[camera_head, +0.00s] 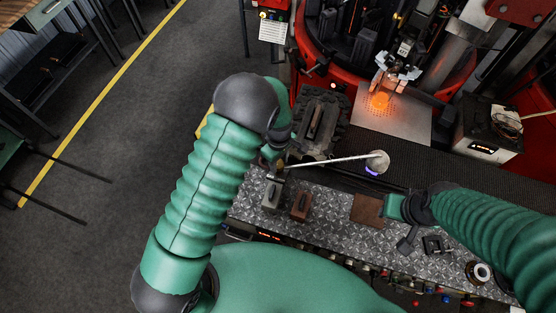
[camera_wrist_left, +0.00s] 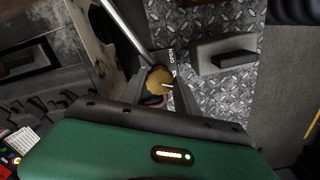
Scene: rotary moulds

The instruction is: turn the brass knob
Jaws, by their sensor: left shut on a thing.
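The brass knob (camera_wrist_left: 158,80) shows in the left wrist view as a round yellowish piece at the lower end of a metal rod, with a pale pointer mark on it. My left gripper (camera_wrist_left: 157,94) has a finger on either side of it and is shut on it. In the head view my left gripper (camera_head: 276,166) is at the left end of the pale rod (camera_head: 330,160), and the knob is mostly hidden there. My right gripper (camera_head: 408,240) hangs over the right part of the metal bench; its fingers are too dark to read.
The tread-plate bench (camera_head: 335,228) carries a grey block (camera_head: 271,196), a brown block (camera_head: 300,206) and a brown plate (camera_head: 367,210). A pale ladle-like cup (camera_head: 377,162) ends the rod. A glowing orange piece (camera_head: 380,101) lies on a perforated plate (camera_head: 408,125) behind.

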